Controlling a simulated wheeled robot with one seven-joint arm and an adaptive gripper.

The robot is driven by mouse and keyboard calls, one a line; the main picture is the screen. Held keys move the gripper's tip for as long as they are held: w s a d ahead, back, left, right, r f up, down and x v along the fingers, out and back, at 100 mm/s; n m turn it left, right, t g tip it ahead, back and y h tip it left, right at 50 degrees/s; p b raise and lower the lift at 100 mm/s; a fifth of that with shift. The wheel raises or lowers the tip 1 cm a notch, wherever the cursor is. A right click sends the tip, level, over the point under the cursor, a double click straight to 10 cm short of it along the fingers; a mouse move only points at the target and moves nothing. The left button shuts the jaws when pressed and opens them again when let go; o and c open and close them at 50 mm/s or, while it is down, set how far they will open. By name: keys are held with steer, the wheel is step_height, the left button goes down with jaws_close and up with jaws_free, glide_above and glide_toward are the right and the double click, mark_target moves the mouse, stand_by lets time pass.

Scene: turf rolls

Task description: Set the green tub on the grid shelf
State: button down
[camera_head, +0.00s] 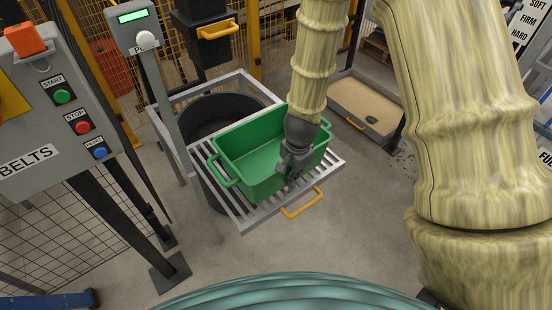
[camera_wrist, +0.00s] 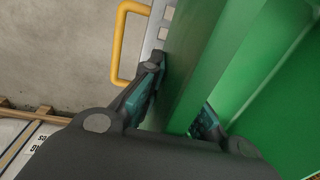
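The green tub (camera_head: 250,163) is upright over the slats of the grey grid shelf (camera_head: 245,217) in the head view. It looks level and seems to rest on the slats, though a small gap underneath cannot be ruled out. My gripper (camera_head: 291,170) is at the tub's near right side. In the wrist view the tub's green wall (camera_wrist: 205,60) runs between the two fingers of my gripper (camera_wrist: 182,100), one on each side, and they look closed on it. The tub's underside and the slats beneath it are hidden.
A yellow handle (camera_head: 302,203) sticks out from the shelf's front edge. A dark round bin (camera_head: 225,112) stands behind and below. A grey post with a display (camera_head: 133,17) rises at the shelf's left. A button panel (camera_head: 65,100) is further left. A sand-coloured tray (camera_head: 365,105) lies right.

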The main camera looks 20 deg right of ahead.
mark_target(278, 161)
steer(key=w, duration=0.3)
steer(key=w+a, duration=0.1)
steer(key=w, duration=0.2)
steer(key=w+p, duration=0.1)
steer(key=w, duration=0.2)
steer(key=shift+w+a+f, duration=0.2)
steer(key=shift+f, duration=1.9)
steer(key=shift+f, duration=0.15)
steer(key=c, duration=2)
jaws_free()
steer(key=o, duration=0.4)
steer(key=shift+s, duration=0.1)
steer(key=shift+c, duration=0.2)
step_height(278, 161, up, 12)
steer(key=s, duration=0.1)
steer(key=shift+d, duration=0.15)
